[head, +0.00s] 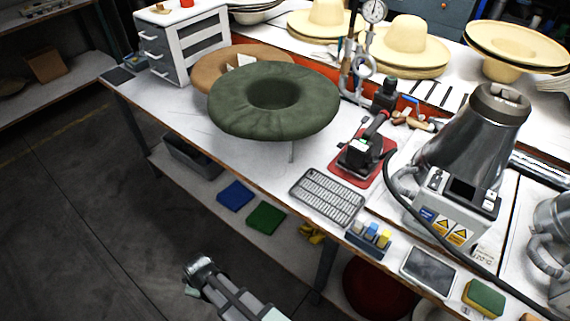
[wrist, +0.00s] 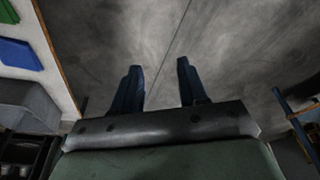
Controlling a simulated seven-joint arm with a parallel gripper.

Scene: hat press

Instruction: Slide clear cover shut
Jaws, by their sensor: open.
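I cannot make out a clear cover in either view. A metal press machine (head: 470,150) with a conical silver body stands on the right of the workbench. Its front box (head: 455,210) has a dark panel and yellow warning labels. My gripper (head: 202,274) is low over the floor in front of the bench, well apart from the machine. In the wrist view, the two dark fingers of my gripper (wrist: 160,75) are spread, with only bare concrete floor between them.
The workbench (head: 235,165) holds a green padded ring (head: 275,100), a slotted metal tray (head: 327,197), a tool on a red plate (head: 360,160) and a sponge (head: 484,298). A black cable crosses the front right. A lower shelf holds blue (head: 235,195) and green pads (head: 267,217).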

